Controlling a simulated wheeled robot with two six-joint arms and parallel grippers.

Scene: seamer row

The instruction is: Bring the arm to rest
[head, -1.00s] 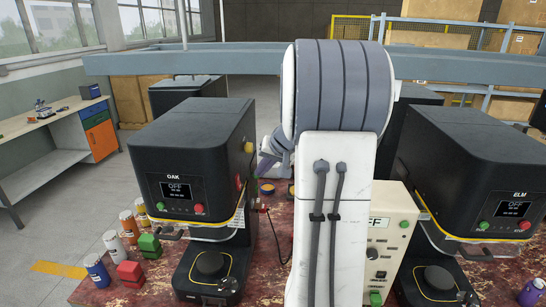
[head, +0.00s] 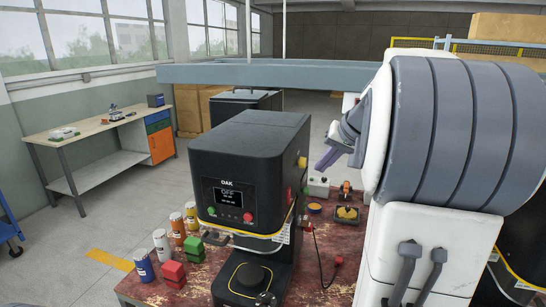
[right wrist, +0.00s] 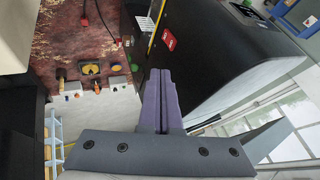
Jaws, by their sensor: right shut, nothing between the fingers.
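My right arm fills the right side of the head view. My right gripper (head: 325,163) shows past it, above the table's far part and to the right of the OAK machine (head: 250,150). Its purple fingers are together with nothing between them; in the right wrist view the shut fingers (right wrist: 160,75) lie side by side. They point toward the dark side of a machine, apart from it as far as I can tell. My left gripper is not in view.
The red-brown table (head: 325,240) holds several cans (head: 161,244), red and green blocks (head: 173,272), and small control boxes (head: 318,187). A grey beam (head: 270,73) crosses behind. A workbench (head: 95,135) stands at the left. My arm hides much of the right side.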

